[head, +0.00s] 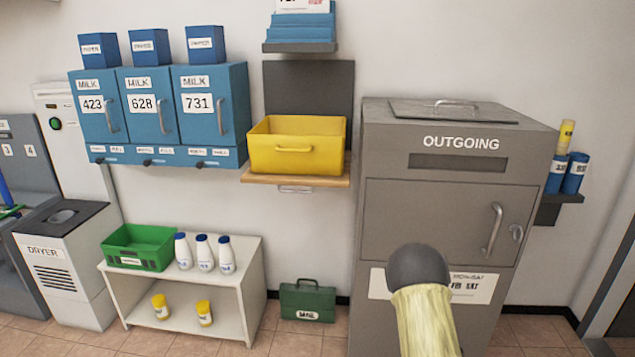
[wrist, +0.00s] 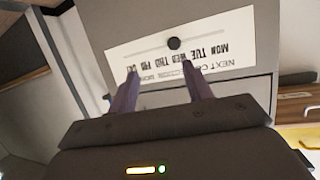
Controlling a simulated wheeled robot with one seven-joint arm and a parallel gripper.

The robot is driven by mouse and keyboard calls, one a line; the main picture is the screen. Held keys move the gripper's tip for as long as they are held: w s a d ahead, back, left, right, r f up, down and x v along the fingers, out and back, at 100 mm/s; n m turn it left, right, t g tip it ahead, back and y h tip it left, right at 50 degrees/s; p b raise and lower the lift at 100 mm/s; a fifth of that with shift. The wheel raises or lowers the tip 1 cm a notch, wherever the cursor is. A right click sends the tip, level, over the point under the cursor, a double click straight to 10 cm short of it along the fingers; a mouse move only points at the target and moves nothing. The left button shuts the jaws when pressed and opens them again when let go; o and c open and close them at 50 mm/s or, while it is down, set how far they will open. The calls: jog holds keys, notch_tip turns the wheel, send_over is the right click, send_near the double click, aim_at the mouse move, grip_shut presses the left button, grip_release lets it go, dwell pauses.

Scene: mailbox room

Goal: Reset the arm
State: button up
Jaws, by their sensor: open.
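My gripper shows in the wrist view (wrist: 160,90) with its two fingers apart and nothing between them. Beyond the fingers is a white schedule sign (wrist: 180,55) with day names, upside down in that view, on a grey front. In the head view my arm rises at the lower right in front of the grey OUTGOING box (head: 440,220) and covers part of its sign (head: 475,288). The gripper itself is not visible in the head view. I cannot tell how far the fingertips are from the sign.
A yellow bin (head: 297,150) sits on a wall shelf (head: 300,181) left of the box. Blue milk lockers (head: 160,110) hang further left. A white shelf unit (head: 250,290) holds a green crate (head: 140,247) and several bottles. A green case (head: 307,300) stands on the floor.

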jog(key=s+a+r+n+g+y, duration=0.1)
jog(key=s+a+r+g+y, duration=0.1)
jog(key=s+a+r+g, duration=0.45)
jog(key=s+a+r+n+g+y+p, duration=0.15)
jog(key=s+a+r, duration=0.25)
jog(key=s, duration=0.5)
jog(key=s+a+r+n+g+y+b, duration=0.1)
jog(key=s+a+r+n+g, duration=0.15)
jog(key=s+a+r, duration=0.35)
jog(key=w+p+v, duration=0.2)
jog(key=p+v, duration=0.9)
jog(key=p, duration=0.1)
jog(key=w+r+p+v, duration=0.1)
jog(key=w+p+v, duration=0.2)
jog(key=p+v, duration=0.9)
jog(key=w+r+p+v, duration=0.1)
jog(key=w+p+v, duration=0.1)
jog(key=p+v, duration=0.9)
jog(key=shift+w+d+r+m+p, duration=0.25)
jog(key=shift+d+m+p, duration=0.15)
jog(key=shift+p, duration=0.75)
